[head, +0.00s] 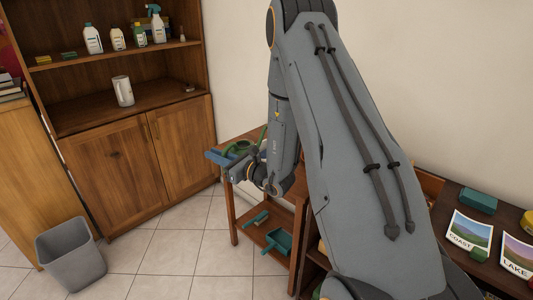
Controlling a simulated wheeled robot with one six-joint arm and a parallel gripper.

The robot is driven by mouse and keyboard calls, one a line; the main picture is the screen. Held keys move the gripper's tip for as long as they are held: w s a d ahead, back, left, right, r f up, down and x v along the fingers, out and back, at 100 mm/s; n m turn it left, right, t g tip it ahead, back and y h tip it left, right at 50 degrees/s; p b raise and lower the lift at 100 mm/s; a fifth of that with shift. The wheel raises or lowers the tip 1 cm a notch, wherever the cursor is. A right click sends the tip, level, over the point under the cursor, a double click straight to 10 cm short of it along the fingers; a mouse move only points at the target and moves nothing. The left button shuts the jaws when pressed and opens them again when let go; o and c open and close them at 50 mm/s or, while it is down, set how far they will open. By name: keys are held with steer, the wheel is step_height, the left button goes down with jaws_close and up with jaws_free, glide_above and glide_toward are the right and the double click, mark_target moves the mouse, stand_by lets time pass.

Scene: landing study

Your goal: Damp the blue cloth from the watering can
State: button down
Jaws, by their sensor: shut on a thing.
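The green watering can (237,148) is at the top of the small wooden table, partly hidden behind my gripper and arm. A thin green part rises beside my forearm and seems to belong to it. The blue cloth (214,155) shows as a small blue patch at the table's left end, left of the can. My gripper (234,161) is at the table top, in front of the can, and is shut on what looks like the can. Its fingertips are small and dark here, and the exact grip is hidden. Whether the can touches the cloth cannot be told.
A teal dustpan (277,241) and a teal brush (257,218) lie on the table's lower shelf. A grey bin (71,254) stands on the tiled floor. Postcards (469,231) lie on the right-hand unit.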

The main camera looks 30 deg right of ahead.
steer(key=shift+a+r, duration=0.1)
steer(key=shift+r, duration=0.05)
steer(key=s+a+r+p, duration=0.2)
steer(key=a+r+p, duration=0.1)
steer(key=a, duration=0.1)
steer(key=shift+s+r, duration=0.2)
steer(key=shift+r, duration=0.2)
stand_by(0.3)
stand_by(0.4)
